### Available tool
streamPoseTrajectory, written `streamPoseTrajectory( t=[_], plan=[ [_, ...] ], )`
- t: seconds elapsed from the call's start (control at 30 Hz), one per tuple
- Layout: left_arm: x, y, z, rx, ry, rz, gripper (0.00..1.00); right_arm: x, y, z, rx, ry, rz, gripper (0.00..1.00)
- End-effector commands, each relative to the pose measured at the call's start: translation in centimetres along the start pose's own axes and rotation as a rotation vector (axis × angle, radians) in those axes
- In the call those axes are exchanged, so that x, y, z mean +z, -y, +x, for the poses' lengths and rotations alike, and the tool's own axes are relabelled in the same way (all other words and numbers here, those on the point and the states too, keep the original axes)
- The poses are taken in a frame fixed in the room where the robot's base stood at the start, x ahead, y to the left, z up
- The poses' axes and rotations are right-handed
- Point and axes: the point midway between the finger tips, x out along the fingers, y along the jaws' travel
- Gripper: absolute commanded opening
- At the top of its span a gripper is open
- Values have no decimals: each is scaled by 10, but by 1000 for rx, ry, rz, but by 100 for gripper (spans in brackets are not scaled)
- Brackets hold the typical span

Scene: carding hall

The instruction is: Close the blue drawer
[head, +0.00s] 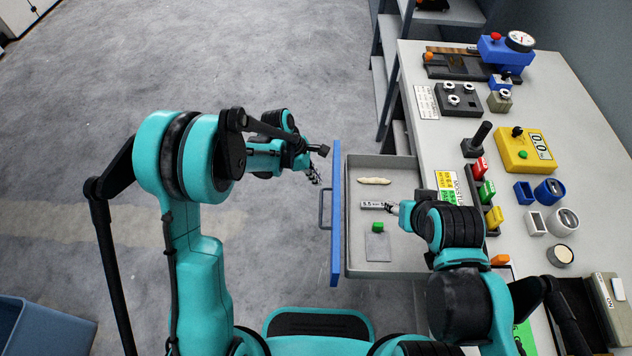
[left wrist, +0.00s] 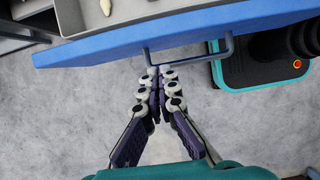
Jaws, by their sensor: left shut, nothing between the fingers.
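The blue drawer front (head: 336,215) stands pulled out from the workbench, and the grey drawer tray (head: 385,163) behind it is open to view. A dark bar handle (head: 322,208) is on the outer face of the front. My left gripper (head: 314,173) is outside the drawer, by the upper end of the handle. In the left wrist view its fingers (left wrist: 160,72) are shut and empty, with tips close to one end of the handle (left wrist: 190,61). I cannot tell if they touch.
The bench top (head: 575,100) carries gauges, buttons and boxes. A blue bin (head: 45,325) is at lower left. Floor left of the drawer is clear.

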Motion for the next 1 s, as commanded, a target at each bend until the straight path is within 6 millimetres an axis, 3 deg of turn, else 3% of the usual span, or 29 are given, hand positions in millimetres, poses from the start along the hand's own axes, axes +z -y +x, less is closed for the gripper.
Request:
streamPoseTrajectory(
  t=[0.2, 0.4, 1.0],
  plan=[
    [-1, 0, 45, 1, 0, 2, 0, 11, 0, 15, 0, 0, 0, 46],
    [0, 0, 71, 2, 0, 3, 0, 16, 0, 22, 0, 0, 0, 46],
    [2, 0, 79, 2, 0, 3, 0, 16, 0, 23, 0, 0, 0, 46]
  ],
)
